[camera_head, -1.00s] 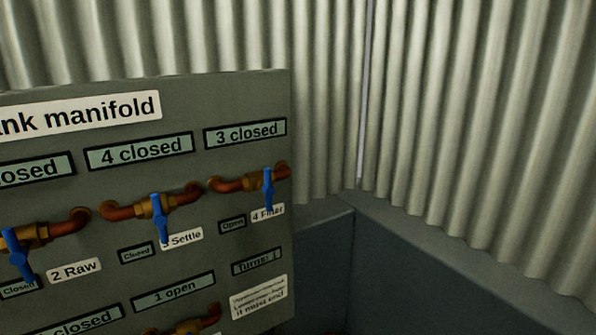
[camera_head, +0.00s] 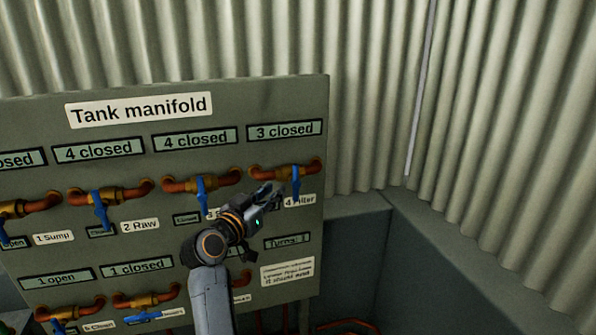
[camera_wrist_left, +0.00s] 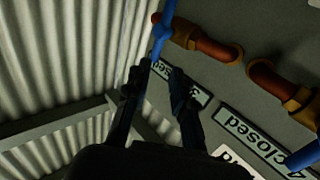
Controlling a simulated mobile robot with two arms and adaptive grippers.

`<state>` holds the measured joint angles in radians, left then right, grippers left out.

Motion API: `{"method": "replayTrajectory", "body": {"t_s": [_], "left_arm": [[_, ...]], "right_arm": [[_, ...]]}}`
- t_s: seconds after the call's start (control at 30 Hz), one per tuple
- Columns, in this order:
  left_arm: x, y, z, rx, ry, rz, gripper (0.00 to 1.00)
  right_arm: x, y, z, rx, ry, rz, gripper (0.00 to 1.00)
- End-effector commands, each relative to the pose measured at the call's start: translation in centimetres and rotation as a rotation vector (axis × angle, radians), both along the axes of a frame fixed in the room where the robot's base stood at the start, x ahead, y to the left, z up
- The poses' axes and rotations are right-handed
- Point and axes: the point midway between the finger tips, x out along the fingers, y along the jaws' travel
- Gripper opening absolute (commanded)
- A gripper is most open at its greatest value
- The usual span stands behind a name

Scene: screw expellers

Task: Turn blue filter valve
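The blue filter valve handle (camera_head: 296,184) hangs down from a copper pipe (camera_head: 268,173) at the upper right of the panel, above the partly hidden "4 Filter" label (camera_head: 305,200). The display above it reads "3 closed" (camera_head: 285,131). My left gripper (camera_head: 271,194) is just left of the handle in the head view. In the left wrist view my gripper (camera_wrist_left: 159,82) is open, with its two fingers apart and nothing between them. The blue handle (camera_wrist_left: 160,38) shows just beyond the fingertips there; I cannot tell whether they touch. My right gripper is out of view.
The grey "Tank manifold" panel (camera_head: 235,95) carries several other blue handles on copper pipes, including the Settle handle (camera_head: 201,195) just left of my gripper. A "Turns" display (camera_head: 287,242) sits below the filter valve. Corrugated walls (camera_head: 510,130) stand behind and right.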

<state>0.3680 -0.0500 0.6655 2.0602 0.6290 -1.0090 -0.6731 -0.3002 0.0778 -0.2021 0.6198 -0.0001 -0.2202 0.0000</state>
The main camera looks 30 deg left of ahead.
Motion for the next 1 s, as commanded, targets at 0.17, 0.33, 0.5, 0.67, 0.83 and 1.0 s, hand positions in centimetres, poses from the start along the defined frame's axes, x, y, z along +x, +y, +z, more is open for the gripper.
{"method": "replayTrajectory", "body": {"t_s": [0.17,0.33,0.5,0.67,0.83,1.0], "left_arm": [[4.0,0.2,0.5,-0.006,0.001,-0.004,0.24],[7.5,0.5,0.5,-0.005,0.001,-0.003,0.24],[9.9,0.7,0.3,-0.004,0.0,-0.002,0.24],[11.0,0.8,0.1,-0.001,0.001,-0.001,0.24],[11.4,0.8,0.0,-0.001,0.001,-0.001,0.24],[11.3,0.8,0.0,-0.001,0.001,-0.001,0.24]], "right_arm": [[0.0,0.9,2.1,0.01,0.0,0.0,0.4],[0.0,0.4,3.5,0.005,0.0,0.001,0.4],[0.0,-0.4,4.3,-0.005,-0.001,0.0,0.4],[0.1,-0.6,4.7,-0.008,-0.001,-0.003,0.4],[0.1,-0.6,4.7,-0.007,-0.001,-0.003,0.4],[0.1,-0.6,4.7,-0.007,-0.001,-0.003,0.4]]}}
